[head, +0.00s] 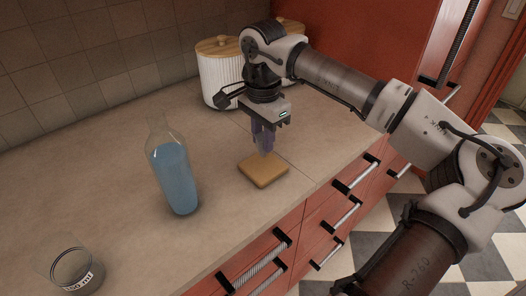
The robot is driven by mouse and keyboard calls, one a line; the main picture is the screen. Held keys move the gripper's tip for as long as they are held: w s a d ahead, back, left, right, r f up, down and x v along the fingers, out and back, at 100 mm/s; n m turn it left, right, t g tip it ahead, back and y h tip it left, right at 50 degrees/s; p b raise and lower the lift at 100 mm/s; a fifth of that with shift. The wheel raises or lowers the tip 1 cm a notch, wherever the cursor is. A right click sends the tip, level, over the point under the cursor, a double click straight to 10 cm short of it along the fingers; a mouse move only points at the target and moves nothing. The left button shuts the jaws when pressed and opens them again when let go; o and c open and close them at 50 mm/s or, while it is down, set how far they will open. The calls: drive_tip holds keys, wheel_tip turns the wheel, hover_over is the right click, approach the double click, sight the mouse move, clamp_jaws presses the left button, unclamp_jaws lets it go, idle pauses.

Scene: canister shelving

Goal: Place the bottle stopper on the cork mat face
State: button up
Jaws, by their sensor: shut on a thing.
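The cork mat (263,171) is a small tan square slab lying flat on the counter, right of the bottle. My gripper (264,148) points down just above the far part of the mat. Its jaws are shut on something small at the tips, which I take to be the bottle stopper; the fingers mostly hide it. I cannot tell whether it touches the mat. The glass bottle (174,180) stands upright with blue liquid inside and no stopper showing in its neck.
A glass jar with a label (75,272) stands at the front left. White ribbed canisters with wooden lids (219,78) stand behind my gripper. The counter's front edge, above red drawers (290,250), runs close to the mat. Counter left of the bottle is clear.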

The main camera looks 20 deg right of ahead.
drive_tip(key=shift+f+b, duration=0.5)
drive_tip(key=shift+f, duration=0.95)
drive_tip(key=shift+f, duration=0.15)
drive_tip(key=o, duration=1)
wheel_tip(320, 180, up, 12)
drive_tip(key=shift+r+b, duration=0.2)
drive_tip(key=shift+b, duration=0.35)
